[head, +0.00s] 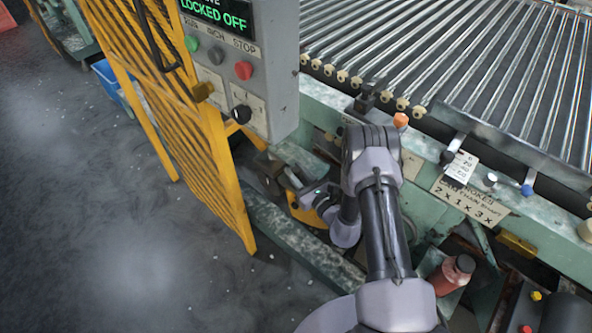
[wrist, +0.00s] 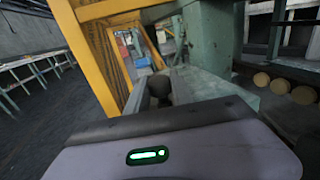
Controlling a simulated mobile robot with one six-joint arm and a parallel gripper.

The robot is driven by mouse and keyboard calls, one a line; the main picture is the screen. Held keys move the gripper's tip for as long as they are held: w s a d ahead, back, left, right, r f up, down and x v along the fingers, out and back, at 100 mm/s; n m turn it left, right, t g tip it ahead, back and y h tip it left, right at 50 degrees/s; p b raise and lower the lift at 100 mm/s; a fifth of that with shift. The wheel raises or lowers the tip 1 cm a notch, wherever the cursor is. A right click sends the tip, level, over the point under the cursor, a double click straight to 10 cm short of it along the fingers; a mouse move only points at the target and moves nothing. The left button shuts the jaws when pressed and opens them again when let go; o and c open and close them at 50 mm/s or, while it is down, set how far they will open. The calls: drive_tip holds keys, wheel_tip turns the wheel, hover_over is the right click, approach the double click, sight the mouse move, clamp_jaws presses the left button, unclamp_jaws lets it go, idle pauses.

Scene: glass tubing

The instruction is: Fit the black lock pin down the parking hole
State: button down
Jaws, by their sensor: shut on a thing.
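My gripper (head: 292,182) is low beside the green machine frame, to the right of the yellow guard's foot. In the wrist view, my gripper (wrist: 160,98) is shut on a dark rounded knob, which I take for the top of the black lock pin (wrist: 158,84). The pin's shaft is hidden behind the jaws and gripper body. In the head view I cannot separate the pin from the dark metal parts around the jaws. The parking hole cannot be made out in either view.
The yellow mesh guard (head: 190,110) stands close on the left, with a control box (head: 240,70) reading "LOCKED OFF" above. The green frame (head: 310,255) and roller bed (head: 450,60) lie to the right. A red bottle (head: 452,275) stands lower right.

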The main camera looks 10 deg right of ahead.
drive_tip(key=shift+f, duration=0.1)
drive_tip(key=c, duration=1)
unclamp_jaws()
drive_tip(key=shift+f, duration=0.1)
drive_tip(key=shift+c, duration=0.2)
drive_tip(key=p+v, duration=0.5)
drive_tip(key=v, duration=1.2)
drive_tip(key=shift+s+p, duration=0.2)
drive_tip(key=shift+p, duration=0.2)
